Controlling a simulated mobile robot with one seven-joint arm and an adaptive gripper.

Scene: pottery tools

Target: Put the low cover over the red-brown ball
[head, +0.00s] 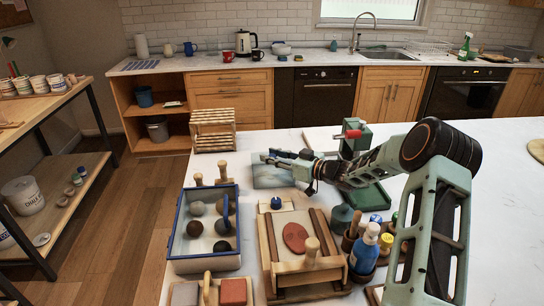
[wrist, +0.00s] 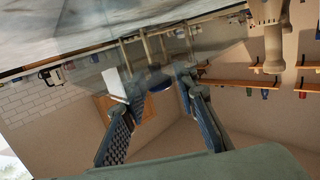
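The blue-rimmed tray (head: 178,222) holds several balls in grey, brown and near-black.
A wooden board (head: 267,262) with a red-brown oval (head: 295,237) stands right of the tray. A blue bottle (head: 364,252) and tool pots are further right. A slatted wooden crate (head: 213,132) stands at the back left table edge. Bare white table lies beside the crate.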

